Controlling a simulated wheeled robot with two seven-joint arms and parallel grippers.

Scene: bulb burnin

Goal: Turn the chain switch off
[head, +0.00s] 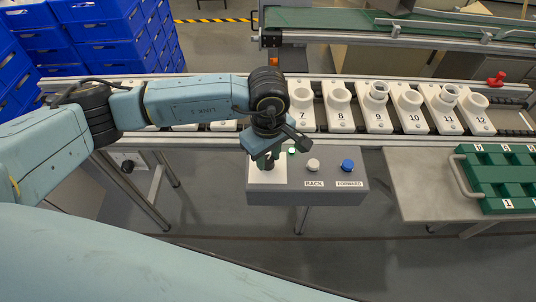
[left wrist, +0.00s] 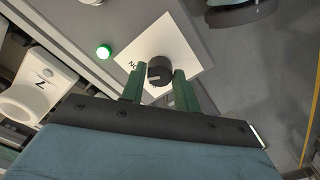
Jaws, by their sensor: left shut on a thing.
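The chain switch is a black rotary knob (left wrist: 160,67) on a white square plate (left wrist: 172,38) with lettering beside it, apparently ON. In the head view the plate (head: 254,173) is at the left end of the grey control box (head: 310,196). My left gripper (head: 268,166) is over it, pointing down. In the left wrist view the green fingers of my left gripper (left wrist: 158,82) are shut on the knob, one on each side. A green lamp (left wrist: 103,52) beside the plate is lit. My arm partly hides the plate in the head view. My right gripper is not in view.
A white BACK button (head: 313,165) and a blue FORWARD button (head: 347,165) are on the same box. Behind it a conveyor carries numbered white holders (head: 340,117). A green tray (head: 495,176) lies on a table at the right. Blue crates (head: 95,35) stand back left.

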